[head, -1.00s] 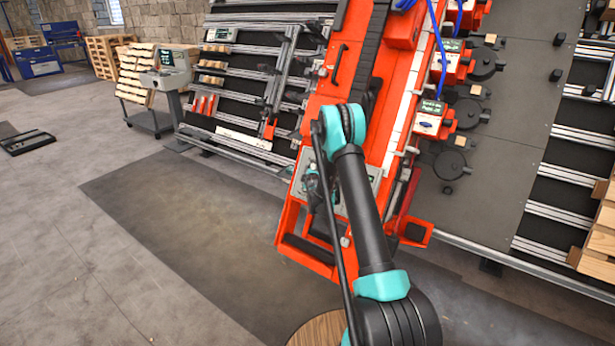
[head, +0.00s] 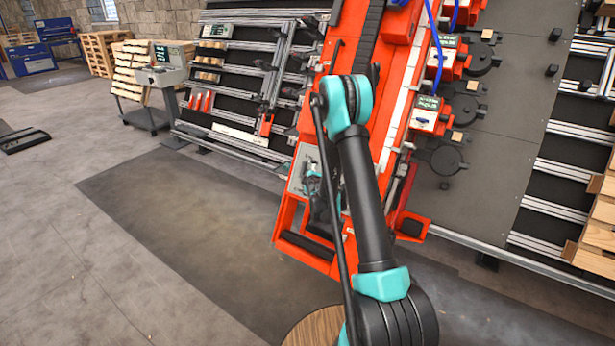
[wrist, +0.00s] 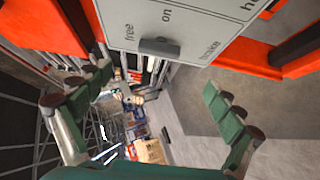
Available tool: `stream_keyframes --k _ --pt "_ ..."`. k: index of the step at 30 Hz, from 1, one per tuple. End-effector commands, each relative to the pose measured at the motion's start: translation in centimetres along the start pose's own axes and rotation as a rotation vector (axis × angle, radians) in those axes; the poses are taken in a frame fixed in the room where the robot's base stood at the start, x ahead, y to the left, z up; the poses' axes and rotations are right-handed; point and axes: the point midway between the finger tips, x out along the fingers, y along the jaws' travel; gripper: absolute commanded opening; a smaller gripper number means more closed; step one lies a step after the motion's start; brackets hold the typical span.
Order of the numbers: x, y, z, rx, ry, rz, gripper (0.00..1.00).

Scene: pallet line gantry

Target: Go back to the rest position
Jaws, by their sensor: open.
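My gripper (wrist: 157,80) is open and empty in the wrist view, with its two green-padded fingers spread wide. Just beyond the fingertips is a grey panel (wrist: 190,22) printed "free", "on" and "brake". A dark lever or knob (wrist: 160,47) sits on the panel near "on", apart from the fingers. In the head view the panel (head: 298,172) is on the lower part of the orange gantry (head: 318,258), where my arm and gripper partly hide it.
Tool heads with small screens (head: 426,113) and blue hoses line the gantry's right side. A slatted rack (head: 232,100) and a console (head: 162,75) stand to the left. Stacked wood (head: 597,240) is at far right. The floor (head: 100,270) at front left is clear.

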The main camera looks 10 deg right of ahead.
Motion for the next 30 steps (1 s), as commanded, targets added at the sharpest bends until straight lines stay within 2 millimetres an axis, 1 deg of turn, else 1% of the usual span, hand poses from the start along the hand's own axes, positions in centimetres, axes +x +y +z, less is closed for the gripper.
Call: stream_keyframes --k 8,11,13,17,22,26,30 --pt "-0.1 0.1 0.0 0.003 -0.001 -0.001 0.93" --pt "-0.8 0.5 0.0 0.026 -0.007 -0.015 0.93" --pt "-1.9 1.0 -0.1 0.061 -0.019 -0.036 0.93" --pt "-5.3 2.2 0.0 0.161 -0.054 -0.095 0.93" --pt "-10.8 3.1 0.4 0.310 -0.117 -0.177 0.93" --pt "-15.3 3.1 0.7 0.423 -0.171 -0.236 0.93" --pt "-20.4 2.6 1.2 0.544 -0.236 -0.293 0.93"
